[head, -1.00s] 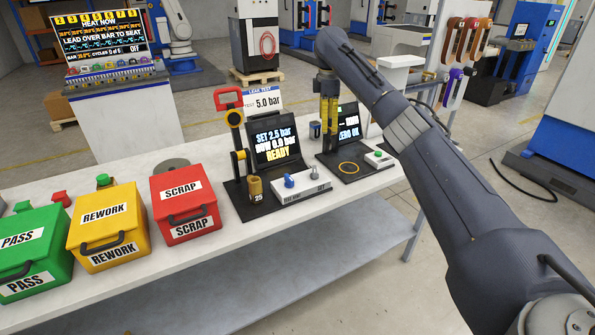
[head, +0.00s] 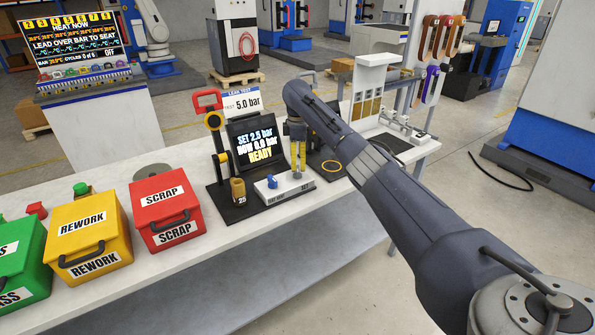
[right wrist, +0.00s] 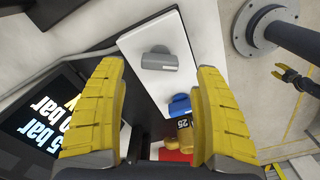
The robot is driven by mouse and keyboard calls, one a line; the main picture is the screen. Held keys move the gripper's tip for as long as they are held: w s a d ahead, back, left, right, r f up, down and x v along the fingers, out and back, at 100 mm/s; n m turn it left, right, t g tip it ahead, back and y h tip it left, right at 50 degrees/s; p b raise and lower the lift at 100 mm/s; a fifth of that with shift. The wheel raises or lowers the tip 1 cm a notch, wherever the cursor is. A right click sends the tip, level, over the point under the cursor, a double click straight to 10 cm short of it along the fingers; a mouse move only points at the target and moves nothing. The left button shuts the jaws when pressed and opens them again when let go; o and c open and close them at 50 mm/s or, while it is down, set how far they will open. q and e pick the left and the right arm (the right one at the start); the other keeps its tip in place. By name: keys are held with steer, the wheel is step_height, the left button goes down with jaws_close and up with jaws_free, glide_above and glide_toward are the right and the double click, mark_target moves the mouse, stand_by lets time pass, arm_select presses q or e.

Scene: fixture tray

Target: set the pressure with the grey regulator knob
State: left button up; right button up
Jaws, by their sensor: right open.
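The grey regulator knob (right wrist: 158,61) sits on a white control box (right wrist: 150,35), with a blue knob (right wrist: 180,106) beside it. In the head view the box (head: 305,186) and blue knob (head: 272,181) show, while my right gripper largely covers the grey knob. My right gripper (head: 298,172) points down just above it. In the right wrist view its yellow fingers (right wrist: 155,72) are apart and empty, with the grey knob between their tips. The screen (head: 257,143) reads SET 2.5 bar, NOW 0.0 bar, READY. My left gripper (right wrist: 286,76) appears small at the right wrist view's edge.
A red-handled clamp (head: 210,110) and a brass part marked 25 (head: 238,190) stand left of the box. The red SCRAP bin (head: 165,205) is further left. A ring-marked pad (head: 333,167) lies to the right.

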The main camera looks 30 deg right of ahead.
mark_target(298, 168)
steer(key=shift+f, duration=2.35)
steer(key=c, duration=1.4)
